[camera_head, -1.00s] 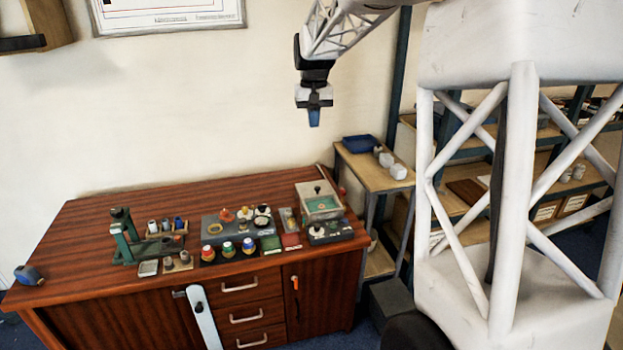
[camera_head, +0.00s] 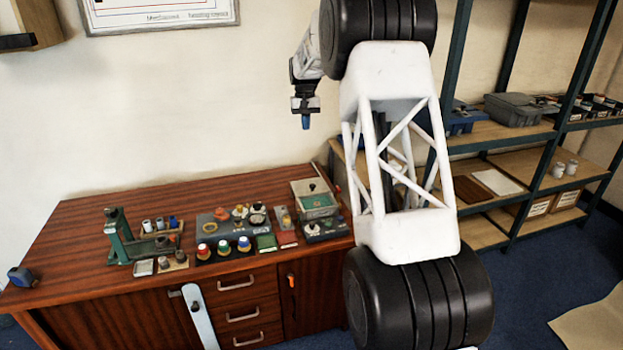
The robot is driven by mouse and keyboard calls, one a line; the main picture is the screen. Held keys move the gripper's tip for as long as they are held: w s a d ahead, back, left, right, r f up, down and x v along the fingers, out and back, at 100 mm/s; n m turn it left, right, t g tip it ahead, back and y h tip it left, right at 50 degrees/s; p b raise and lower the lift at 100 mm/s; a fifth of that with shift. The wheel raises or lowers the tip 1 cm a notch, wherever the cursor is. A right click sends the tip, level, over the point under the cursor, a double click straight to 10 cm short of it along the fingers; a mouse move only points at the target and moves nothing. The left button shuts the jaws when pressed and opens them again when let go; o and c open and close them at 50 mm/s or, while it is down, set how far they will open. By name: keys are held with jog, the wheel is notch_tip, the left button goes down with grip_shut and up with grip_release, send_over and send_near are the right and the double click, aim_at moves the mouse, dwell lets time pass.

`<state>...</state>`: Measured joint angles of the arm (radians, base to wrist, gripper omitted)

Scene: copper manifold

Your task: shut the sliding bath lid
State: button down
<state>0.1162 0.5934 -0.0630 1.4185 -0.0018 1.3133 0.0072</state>
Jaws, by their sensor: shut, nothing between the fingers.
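The bath is a pale grey box (camera_head: 333,211) at the right end of the wooden bench. Its sliding lid (camera_head: 303,187) has a small dark knob and sits toward the back of the box. A green area (camera_head: 318,200) shows in front of the lid, so the bath looks partly uncovered. My gripper (camera_head: 305,124) is shut and empty, with blue fingertips pointing down. It hangs in the air well above the bath in the picture, touching nothing.
A black knobbed unit (camera_head: 325,229) stands just in front of the bath. A grey block with coloured caps (camera_head: 210,225) and a green stand (camera_head: 118,236) are to the left. Shelves (camera_head: 500,130) stand at the right. The bench's left part is mostly clear.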

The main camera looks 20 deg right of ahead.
jog(key=w+d+f, duration=0.2)
jog(key=w+f, duration=0.5)
jog(key=f, duration=0.1)
jog(key=w+d+f+g, duration=0.1)
jog(key=w+d+f, duration=0.2)
jog(key=w+f, duration=0.4)
notch_tip(320, 180, down, 2)
jog(key=shift+w+d+f, duration=0.15)
jog(key=shift+w+d, duration=0.15)
jog(key=shift+f, duration=0.1)
send_over(310, 182)
jog(key=x, duration=0.3)
jog(key=w+x, duration=0.1)
jog(key=x, duration=0.5)
jog(key=shift+w+d+f, duration=0.15)
jog(key=shift+w+f, duration=0.15)
jog(key=shift+f, duration=0.15)
jog(key=shift+s, duration=0.9)
jog(key=shift+s+a+f, duration=0.1)
jog(key=shift+s+a, duration=0.05)
jog(key=shift+s, duration=0.35)
jog(key=shift+s+a+f, duration=0.15)
jog(key=shift+s, duration=0.35)
